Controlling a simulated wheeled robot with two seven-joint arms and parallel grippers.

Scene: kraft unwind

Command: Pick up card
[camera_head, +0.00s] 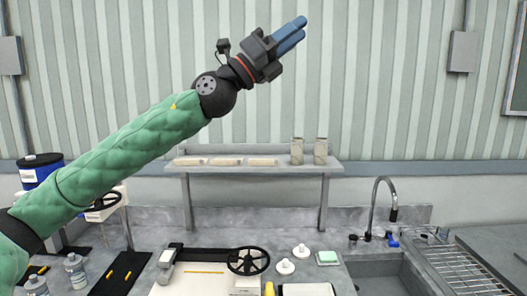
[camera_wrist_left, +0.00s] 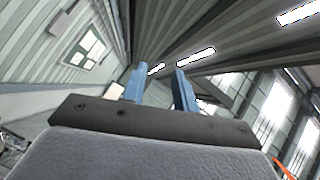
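My left gripper (camera_head: 296,33) is raised high in front of the corrugated wall, well above the shelf and counter. Its two blue fingers point up and to the right. In the left wrist view its fingers (camera_wrist_left: 160,88) stand apart with nothing between them. I cannot pick out a card for certain. A pale flat sheet or board (camera_head: 185,285) lies at the bottom of the head view, on the counter, with a thin yellow strip on it. My right gripper is not in view.
A shelf (camera_head: 255,168) holds pale blocks and two grey cylinders. Bottles (camera_head: 75,270) stand at left. The air around the gripper is clear.

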